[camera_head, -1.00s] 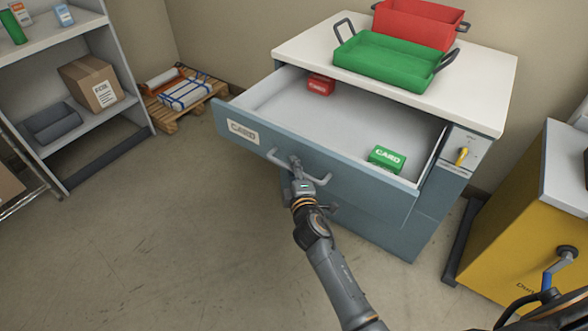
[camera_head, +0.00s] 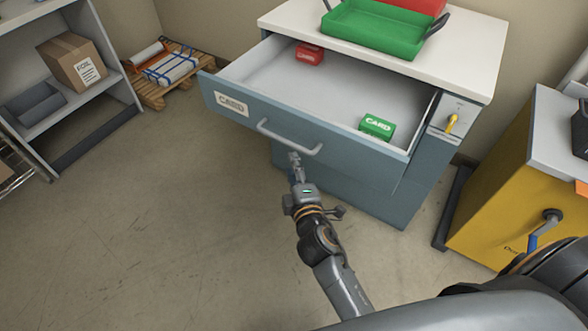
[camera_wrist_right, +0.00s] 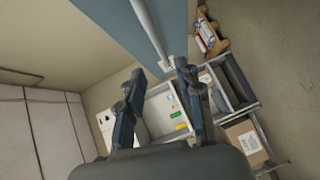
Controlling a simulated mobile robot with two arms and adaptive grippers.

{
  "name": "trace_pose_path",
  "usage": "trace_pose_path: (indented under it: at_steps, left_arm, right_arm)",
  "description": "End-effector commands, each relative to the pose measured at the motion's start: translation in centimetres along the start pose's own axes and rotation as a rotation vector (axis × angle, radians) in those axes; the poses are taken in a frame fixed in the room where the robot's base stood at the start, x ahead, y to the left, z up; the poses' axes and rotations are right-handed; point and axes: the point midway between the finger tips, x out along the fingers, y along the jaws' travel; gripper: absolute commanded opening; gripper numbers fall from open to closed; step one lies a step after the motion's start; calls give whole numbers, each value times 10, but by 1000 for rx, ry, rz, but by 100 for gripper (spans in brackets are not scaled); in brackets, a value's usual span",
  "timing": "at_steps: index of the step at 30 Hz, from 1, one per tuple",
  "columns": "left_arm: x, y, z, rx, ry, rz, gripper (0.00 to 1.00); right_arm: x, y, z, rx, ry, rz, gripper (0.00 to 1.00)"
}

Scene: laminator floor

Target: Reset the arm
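My right gripper (camera_head: 295,160) is just in front of the drawer handle (camera_head: 288,138), a grey bar on the open blue drawer (camera_head: 222,84) labelled CARD. In the head view the fingertips look close to the bar but not around it. In the right wrist view my right gripper (camera_wrist_right: 160,68) has its two dark fingers spread with nothing between them. The handle (camera_wrist_right: 147,28) runs down from the top there, ending near the fingertips. My left gripper is not in view.
The open drawer holds a red card box (camera_head: 310,54) and a green card box (camera_head: 377,126). Green (camera_head: 372,30) and red (camera_head: 425,5) trays stand on the cabinet. A yellow machine (camera_head: 505,180) is at right, a shelf (camera_head: 75,125) at left. The floor between is clear.

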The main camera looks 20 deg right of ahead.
Motion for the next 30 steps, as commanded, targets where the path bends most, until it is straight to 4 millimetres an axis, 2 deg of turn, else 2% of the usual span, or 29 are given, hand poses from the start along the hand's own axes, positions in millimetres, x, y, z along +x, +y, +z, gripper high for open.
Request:
trace_pose_path:
  at_steps: [5,18,21,23,26,29,30]
  left_arm:
    - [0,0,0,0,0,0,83]
    - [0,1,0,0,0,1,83]
    - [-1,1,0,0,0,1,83]
    - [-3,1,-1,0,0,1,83]
    - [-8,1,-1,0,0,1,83]
    - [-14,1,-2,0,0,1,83]
    - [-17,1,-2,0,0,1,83]
  right_arm:
    - [-8,0,0,-1,0,1,36]
    - [-8,0,0,0,0,1,36]
    - [-8,-6,0,8,2,-13,36]
    - [-7,-20,-1,28,7,-46,36]
    - [-10,-67,0,94,16,-149,36]
    - [-22,-137,5,199,7,-304,36]
    - [-31,-166,9,247,-6,-371,36]
